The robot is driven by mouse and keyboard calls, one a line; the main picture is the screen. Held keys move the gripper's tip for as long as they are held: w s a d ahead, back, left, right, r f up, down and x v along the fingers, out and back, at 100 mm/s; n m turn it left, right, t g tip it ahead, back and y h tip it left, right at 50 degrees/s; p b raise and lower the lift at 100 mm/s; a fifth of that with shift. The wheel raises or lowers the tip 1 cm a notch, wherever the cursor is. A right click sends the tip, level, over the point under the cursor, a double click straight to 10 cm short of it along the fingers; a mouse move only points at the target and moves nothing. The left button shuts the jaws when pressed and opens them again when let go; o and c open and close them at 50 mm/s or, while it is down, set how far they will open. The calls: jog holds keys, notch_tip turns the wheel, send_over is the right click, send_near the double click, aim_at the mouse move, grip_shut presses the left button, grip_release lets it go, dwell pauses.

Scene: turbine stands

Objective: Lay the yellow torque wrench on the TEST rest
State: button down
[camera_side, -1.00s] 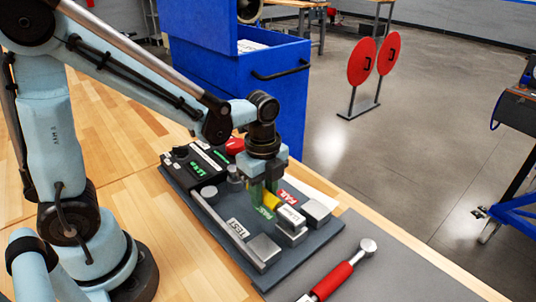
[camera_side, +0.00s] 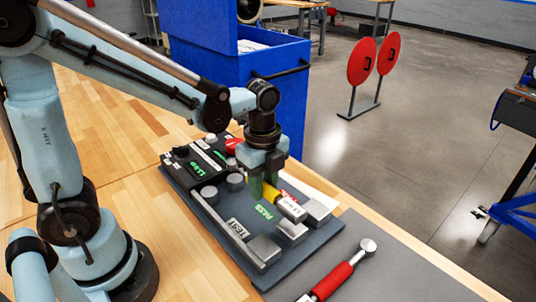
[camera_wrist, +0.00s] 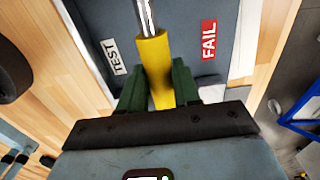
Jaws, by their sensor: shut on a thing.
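My gripper (camera_side: 270,187) is shut on the yellow grip of the torque wrench (camera_side: 271,189). In the wrist view the wrench (camera_wrist: 153,62) runs lengthwise between my fingers (camera_wrist: 159,85), its silver shaft pointing away. The TEST label also shows left of the wrench in the wrist view (camera_wrist: 114,56).
A green PASS label (camera_side: 264,211) lies between TEST and the wrench. The FAIL label (camera_wrist: 209,39) is right of the wrench. A black box with green digits (camera_side: 196,166) stands at the board's far end. A red-handled wrench (camera_side: 333,279) lies on the grey mat.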

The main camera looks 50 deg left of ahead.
jog(key=s+r, duration=0.4)
jog(key=s, duration=0.2)
send_over(237, 228)
jog(key=shift+f, duration=2.3)
jog(key=shift+w+f, duration=0.1)
jog(key=shift+f, duration=1.3)
dwell(0.3)
jog(key=c, duration=0.6)
grip_release()
jog(key=shift+o, duration=0.2)
jog(key=shift+r, duration=0.1)
notch_tip(237, 228, up, 7)
dwell(0.4)
